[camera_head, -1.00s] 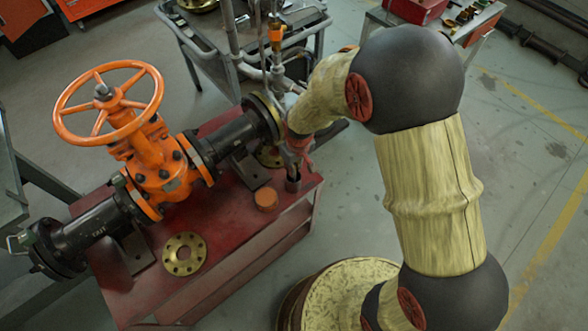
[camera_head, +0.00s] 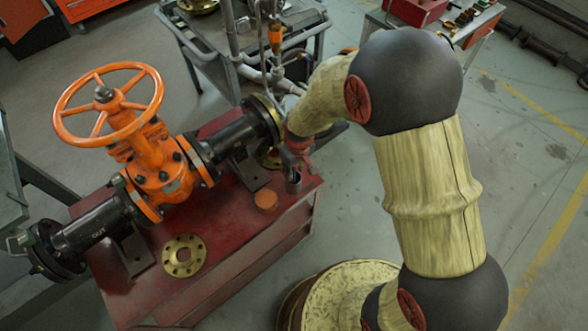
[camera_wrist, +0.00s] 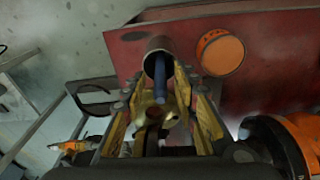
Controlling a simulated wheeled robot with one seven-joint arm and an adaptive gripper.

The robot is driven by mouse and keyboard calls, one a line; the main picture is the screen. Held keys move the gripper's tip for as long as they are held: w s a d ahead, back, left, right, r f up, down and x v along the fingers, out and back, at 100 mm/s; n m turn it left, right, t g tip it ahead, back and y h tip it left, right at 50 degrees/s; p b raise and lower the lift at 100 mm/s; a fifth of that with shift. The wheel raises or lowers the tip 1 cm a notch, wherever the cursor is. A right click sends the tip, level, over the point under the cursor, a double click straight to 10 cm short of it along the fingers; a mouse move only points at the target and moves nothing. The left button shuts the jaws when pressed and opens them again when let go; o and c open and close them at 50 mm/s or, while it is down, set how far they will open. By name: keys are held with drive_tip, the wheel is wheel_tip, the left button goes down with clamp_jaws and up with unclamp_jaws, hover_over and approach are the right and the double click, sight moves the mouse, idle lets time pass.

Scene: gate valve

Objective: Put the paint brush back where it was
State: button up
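A dark round cup (camera_head: 293,186) stands on the front right corner of the red bench, below my gripper. In the wrist view the cup (camera_wrist: 158,48) is at top centre, its round rim visible. The paint brush (camera_wrist: 160,75) shows there as a narrow blue handle reaching into the cup; its other end is hidden. My gripper (camera_wrist: 160,88) has its two yellow-edged fingers spread on either side of the handle, with gaps visible. In the head view my gripper (camera_head: 290,160) is small and partly hidden by my wrist, directly above the cup.
An orange disc (camera_head: 266,199) lies beside the cup on the red bench (camera_head: 215,235). A brass flange (camera_head: 184,255) lies further left. The orange gate valve (camera_head: 155,165) and its black pipe are close on my gripper's left. A grey cart (camera_head: 240,70) stands behind.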

drive_tip(key=s+d+r+m+t+p, duration=0.1)
drive_tip(key=s+d+r+p, duration=0.1)
drive_tip(key=r, duration=0.9)
drive_tip(key=s+d+r+p, duration=0.1)
drive_tip(key=d+r, duration=0.1)
drive_tip(key=r, duration=0.8)
drive_tip(key=s+d+r+m+t, duration=0.1)
drive_tip(key=s+d+r+m, duration=0.1)
drive_tip(key=s+d+r, duration=0.3)
drive_tip(key=s+d+r+m+t, duration=0.2)
drive_tip(key=s+d+r, duration=0.3)
drive_tip(key=s+r, duration=0.5)
drive_tip(key=shift+s+r+m+h, duration=0.3)
drive_tip(key=shift+s+r+m, duration=0.1)
drive_tip(key=shift+s, duration=0.45)
